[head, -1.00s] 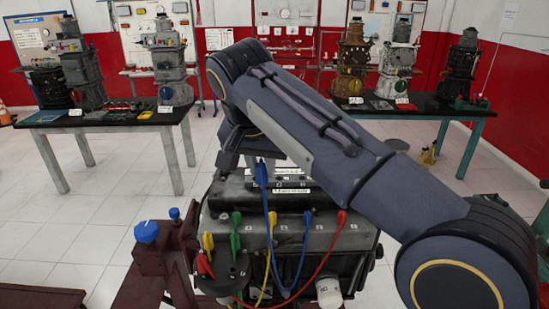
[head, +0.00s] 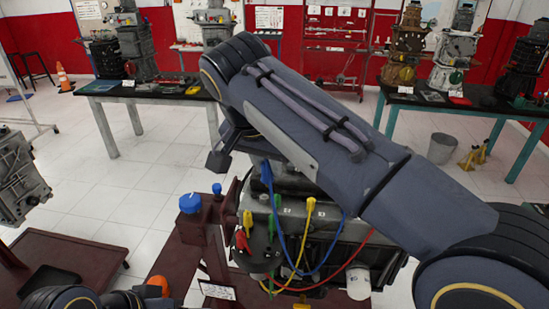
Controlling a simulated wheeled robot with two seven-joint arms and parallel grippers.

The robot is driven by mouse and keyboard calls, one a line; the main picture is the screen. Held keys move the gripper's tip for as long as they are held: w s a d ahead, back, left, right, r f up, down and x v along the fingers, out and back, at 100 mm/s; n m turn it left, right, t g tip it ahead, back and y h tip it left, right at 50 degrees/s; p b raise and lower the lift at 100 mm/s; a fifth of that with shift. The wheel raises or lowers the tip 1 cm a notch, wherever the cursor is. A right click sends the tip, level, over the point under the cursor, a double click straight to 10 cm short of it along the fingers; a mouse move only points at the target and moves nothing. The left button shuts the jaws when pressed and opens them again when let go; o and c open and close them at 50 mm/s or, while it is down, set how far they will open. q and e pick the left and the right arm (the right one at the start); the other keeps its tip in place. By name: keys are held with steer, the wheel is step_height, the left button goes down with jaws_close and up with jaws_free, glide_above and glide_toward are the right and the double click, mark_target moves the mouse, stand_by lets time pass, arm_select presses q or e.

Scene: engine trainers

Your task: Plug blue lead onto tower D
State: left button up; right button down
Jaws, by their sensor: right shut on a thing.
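The blue lead's (head: 267,174) upper plug is at my right gripper (head: 264,163), just below my right forearm. The gripper is shut on it; its fingers are mostly hidden behind the arm. The lead's cable hangs in a loop in front of the grey engine (head: 325,228) and rises again at its right. Green (head: 277,203) and yellow (head: 311,204) plugs stand along the engine's front. A dark round cap (head: 262,260) with yellow, red and green plugs sits at lower left. Tower D cannot be told apart; its letter is unreadable. My left gripper is not visible.
A blue knob (head: 190,203) on the dark red stand is left of the engine. A white cylinder (head: 358,283) is at lower right. My left arm is at the bottom left edge, near an orange item (head: 158,285). Tables with other engines stand behind, beyond open floor.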

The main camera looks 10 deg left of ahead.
step_height(320, 180, down, 13)
steer(key=b, duration=0.9)
steer(key=shift+b, duration=0.35)
stand_by(0.7)
stand_by(0.4)
steer(key=shift+f, duration=0.25)
steer(key=shift+f+b, duration=1.85)
steer(key=shift+f, duration=0.65)
steer(key=shift+f, duration=0.9)
stand_by(0.6)
